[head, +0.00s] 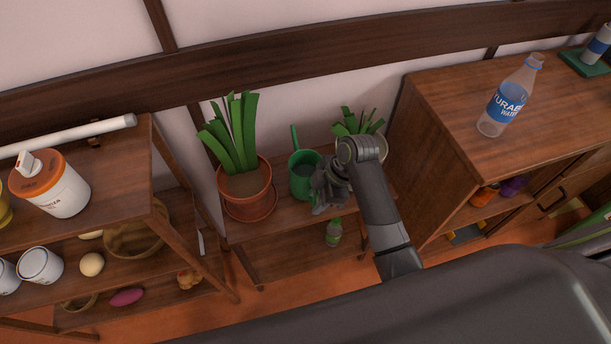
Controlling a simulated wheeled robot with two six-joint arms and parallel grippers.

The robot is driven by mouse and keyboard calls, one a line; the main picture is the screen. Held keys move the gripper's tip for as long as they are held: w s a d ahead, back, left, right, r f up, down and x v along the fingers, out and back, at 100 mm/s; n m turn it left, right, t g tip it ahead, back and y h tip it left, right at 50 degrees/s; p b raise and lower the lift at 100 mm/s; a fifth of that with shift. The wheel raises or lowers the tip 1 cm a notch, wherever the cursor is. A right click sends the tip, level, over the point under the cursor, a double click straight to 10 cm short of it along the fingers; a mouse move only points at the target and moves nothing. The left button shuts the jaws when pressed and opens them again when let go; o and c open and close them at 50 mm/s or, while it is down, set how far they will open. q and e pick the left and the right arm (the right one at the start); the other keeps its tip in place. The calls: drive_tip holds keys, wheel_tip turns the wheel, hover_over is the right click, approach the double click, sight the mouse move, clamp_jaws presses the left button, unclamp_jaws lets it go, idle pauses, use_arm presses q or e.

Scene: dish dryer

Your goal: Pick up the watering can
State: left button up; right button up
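A green watering can (304,184) stands upright on a low wooden stand, between two potted plants. Its thin spout or handle sticks up at the back left. My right gripper (318,205) is right beside the can, at its right and front side, and covers part of it. The fingers are small and dark here, so I cannot tell if they touch the can or how far apart they are. My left gripper is not in view.
A terracotta pot with a tall plant (245,193) stands left of the can. A smaller potted plant (372,143) is behind my arm. A green bottle (334,232) is on the lower shelf. A cabinet with a water bottle (507,100) stands right; a wooden shelf (140,170) stands left.

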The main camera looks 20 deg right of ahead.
clamp_jaws()
drive_tip(key=shift+r, duration=0.1)
idle(0.6)
